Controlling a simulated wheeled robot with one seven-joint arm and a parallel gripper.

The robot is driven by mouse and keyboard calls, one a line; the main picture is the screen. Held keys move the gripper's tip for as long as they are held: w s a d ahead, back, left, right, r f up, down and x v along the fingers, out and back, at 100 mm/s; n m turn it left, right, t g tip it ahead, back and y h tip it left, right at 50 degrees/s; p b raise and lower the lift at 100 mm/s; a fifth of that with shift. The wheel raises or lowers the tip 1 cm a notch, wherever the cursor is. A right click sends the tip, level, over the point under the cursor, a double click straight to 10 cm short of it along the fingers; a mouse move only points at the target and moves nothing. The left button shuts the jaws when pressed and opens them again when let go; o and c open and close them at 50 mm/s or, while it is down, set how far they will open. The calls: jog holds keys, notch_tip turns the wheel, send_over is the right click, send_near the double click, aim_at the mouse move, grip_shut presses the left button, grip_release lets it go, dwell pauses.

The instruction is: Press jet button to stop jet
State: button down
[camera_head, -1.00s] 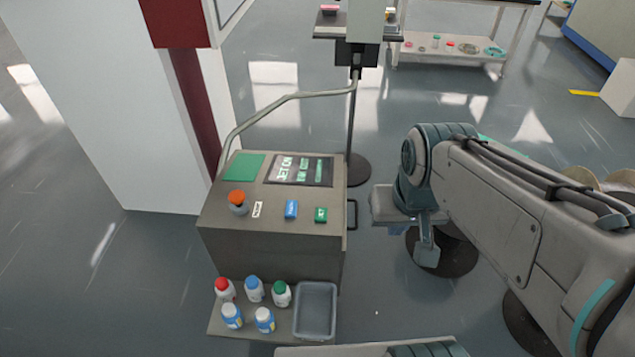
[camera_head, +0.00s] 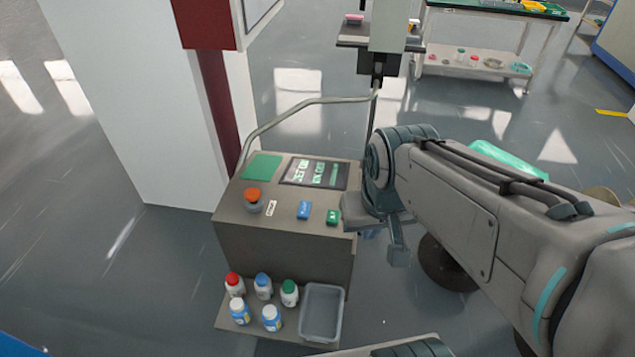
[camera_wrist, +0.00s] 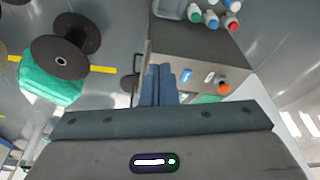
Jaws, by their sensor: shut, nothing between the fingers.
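The grey control box (camera_head: 285,250) stands left of my arm in the head view. My gripper (camera_head: 398,258) is just right of the box, pointing down, apart from the buttons. In the wrist view my gripper (camera_wrist: 160,72) is shut and empty. The blue button (camera_wrist: 186,76) shows beside its fingers there; the green button is not visible, probably hidden by them.
Several capped bottles (camera_head: 263,287) and an empty grey bin (camera_head: 321,313) sit on a low shelf before the box. A bent pipe (camera_head: 300,107) rises behind it. A black spool (camera_wrist: 62,57) stands on the floor. A white wall (camera_head: 120,110) is at the left.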

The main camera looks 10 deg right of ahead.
jog(key=m+t+y+p, duration=0.5)
jog(key=m+p, duration=0.6)
jog(key=m, duration=1.1)
send_over(336, 218)
notch_tip(336, 218, down, 18)
jog(key=r+h, duration=0.1)
jog(key=shift+f+t, duration=0.25)
jog(key=shift+t, duration=0.05)
jog(key=shift+f, duration=0.1)
notch_tip(336, 218, down, 9)
jog(key=b, duration=0.6)
jog(key=shift+b, duration=0.4)
